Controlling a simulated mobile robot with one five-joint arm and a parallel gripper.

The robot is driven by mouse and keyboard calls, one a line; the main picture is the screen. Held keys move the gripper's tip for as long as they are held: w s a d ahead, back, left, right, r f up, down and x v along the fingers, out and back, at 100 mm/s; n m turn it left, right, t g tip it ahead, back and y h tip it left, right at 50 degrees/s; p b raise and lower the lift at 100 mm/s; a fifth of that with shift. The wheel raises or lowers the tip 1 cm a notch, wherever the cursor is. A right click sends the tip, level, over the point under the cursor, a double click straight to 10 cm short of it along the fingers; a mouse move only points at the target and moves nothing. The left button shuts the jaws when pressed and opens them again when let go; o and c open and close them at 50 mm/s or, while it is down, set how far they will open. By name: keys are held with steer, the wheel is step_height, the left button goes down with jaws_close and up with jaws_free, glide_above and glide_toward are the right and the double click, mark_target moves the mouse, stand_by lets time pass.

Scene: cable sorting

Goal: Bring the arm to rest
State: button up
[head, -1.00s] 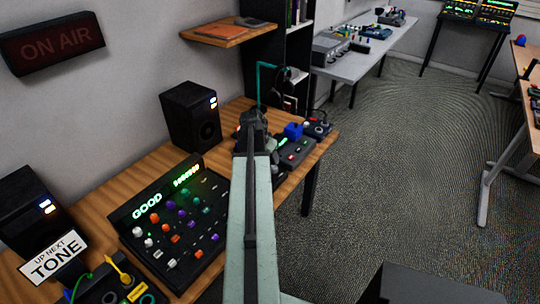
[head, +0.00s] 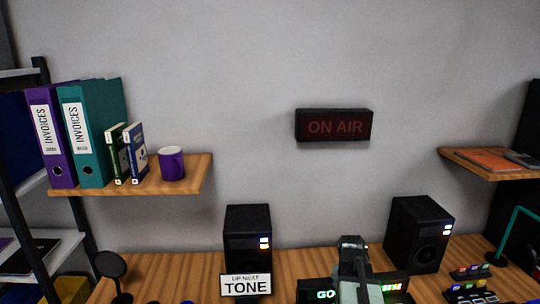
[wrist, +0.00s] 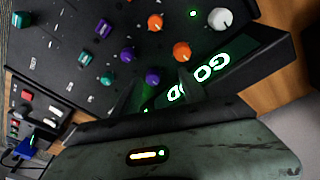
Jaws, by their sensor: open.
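My arm (head: 352,272) shows at the bottom of the head view, right of centre, in front of the mixing console (head: 318,291). It hides part of the console's lit green display. In the wrist view my gripper (wrist: 160,88) is open, with two dark fingers in front of the console and nothing seen between them. The console (wrist: 65,55) fills the upper left of that view, with purple, orange, teal and white knobs. Its lit display lies just beyond the fingers. I cannot tell the exact gap between fingers and console.
A black speaker (head: 248,228) stands behind the TONE sign (head: 246,285), and another speaker (head: 418,232) stands right of my arm. A shelf (head: 140,178) with binders, books and a purple mug (head: 171,163) is at left. An unlit ON AIR sign (head: 335,125) hangs on the wall.

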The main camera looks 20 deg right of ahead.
steer(key=w+a+n, duration=0.1)
steer(key=a, duration=0.4)
steer(key=w+a+n, duration=0.1)
steer(key=a+n, duration=0.1)
steer(key=a, duration=0.3)
steer(key=w+a+n+y, duration=0.1)
steer(key=a, duration=0.4)
steer(key=shift+a+f+n, duration=0.1)
steer(key=shift+a+n, duration=0.2)
steer(key=shift+a, duration=0.1)
steer(key=s+a+n, duration=0.1)
steer(key=a+n, duration=0.3)
steer(key=a, duration=1.1)
steer(key=shift+a+n+g+y, duration=0.3)
steer(key=shift+n+g+y, duration=0.1)
steer(key=shift+s, duration=0.1)
